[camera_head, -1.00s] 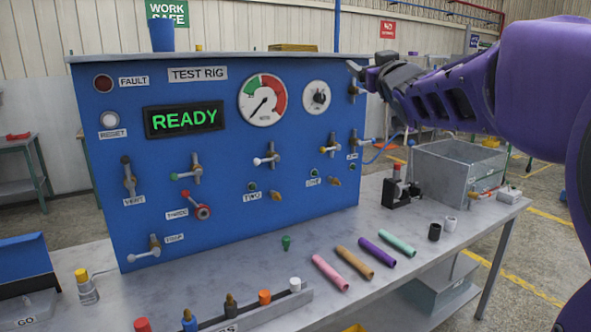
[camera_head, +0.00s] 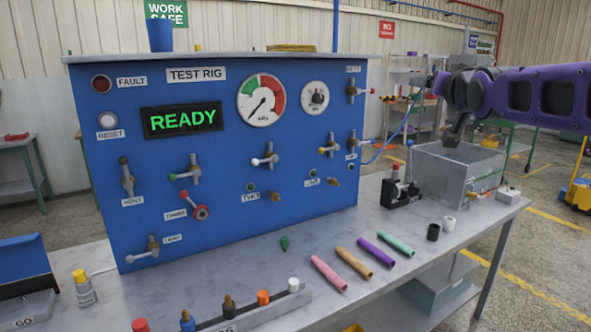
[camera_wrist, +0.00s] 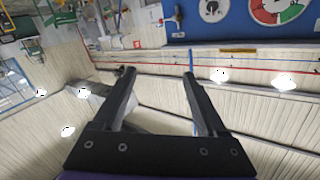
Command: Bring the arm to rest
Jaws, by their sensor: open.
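My gripper (camera_head: 455,130) is at the right in the head view, above the open grey metal bin (camera_head: 440,180) at the table's right end. Its purple arm comes in from the right edge. In the wrist view my gripper (camera_wrist: 157,80) shows two dark fingers set wide apart with nothing between them. The blue test rig panel (camera_head: 300,135) stands left of the gripper, apart from it. The panel's display reads READY.
A black clamp block (camera_head: 398,190) stands before the bin. Coloured tubes, such as the purple tube (camera_head: 376,252), lie on the grey table (camera_head: 400,285). Open floor lies to the right.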

